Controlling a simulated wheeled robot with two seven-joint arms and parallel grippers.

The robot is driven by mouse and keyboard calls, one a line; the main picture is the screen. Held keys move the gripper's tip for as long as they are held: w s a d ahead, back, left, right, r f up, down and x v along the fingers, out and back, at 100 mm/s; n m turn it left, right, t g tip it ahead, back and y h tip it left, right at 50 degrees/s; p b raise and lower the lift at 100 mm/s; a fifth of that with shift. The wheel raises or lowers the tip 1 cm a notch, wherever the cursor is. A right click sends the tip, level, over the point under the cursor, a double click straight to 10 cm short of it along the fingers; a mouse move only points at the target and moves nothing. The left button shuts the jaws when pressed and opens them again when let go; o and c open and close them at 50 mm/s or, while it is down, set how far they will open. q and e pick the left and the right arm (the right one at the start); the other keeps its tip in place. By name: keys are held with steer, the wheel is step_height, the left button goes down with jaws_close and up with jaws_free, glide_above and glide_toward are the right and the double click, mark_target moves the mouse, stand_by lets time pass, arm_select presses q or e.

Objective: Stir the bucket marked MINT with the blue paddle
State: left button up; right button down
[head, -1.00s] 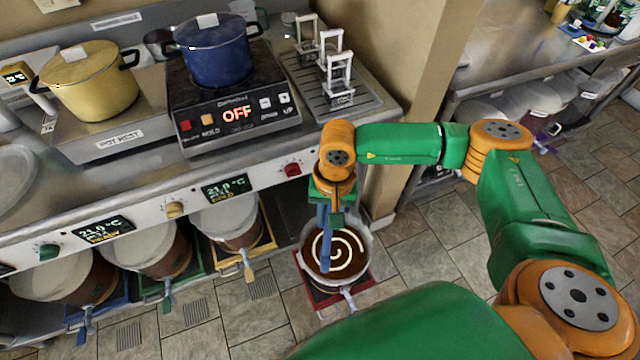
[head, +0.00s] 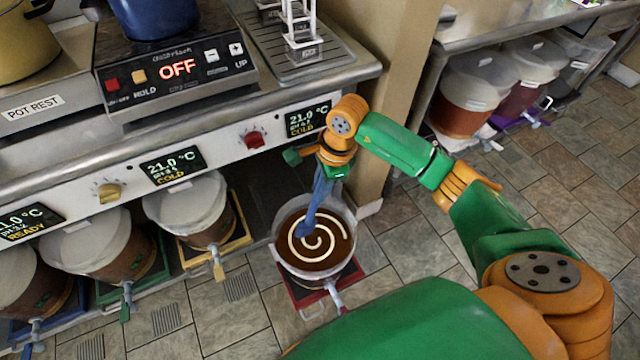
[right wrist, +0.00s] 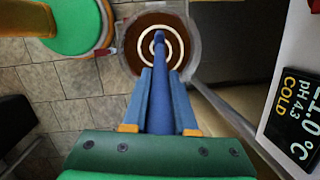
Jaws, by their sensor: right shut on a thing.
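An open bucket (head: 316,276) with a pale rim, dark brown contents and a cream spiral stands on a red-edged base. I cannot read a MINT label on it. My right gripper (head: 325,180) is above the bucket, shut on the blue paddle (head: 313,208), which slants down with its lower end over the brown surface, left of the spiral's middle. I cannot tell how deep the end is. In the right wrist view the paddle (right wrist: 162,95) runs between the fingers toward the spiral in the bucket (right wrist: 133,58). My left gripper is out of view.
Several covered buckets stand under the counter at left, one on a yellow base (head: 232,246). The counter front with knobs and displays (head: 172,166) is close behind my right gripper. A pillar (head: 405,90) stands right of it. Tiled floor is clear in front.

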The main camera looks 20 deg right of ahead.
step_height(320, 180, down, 12)
steer(key=b, duration=1)
steer(key=shift+r, duration=0.15)
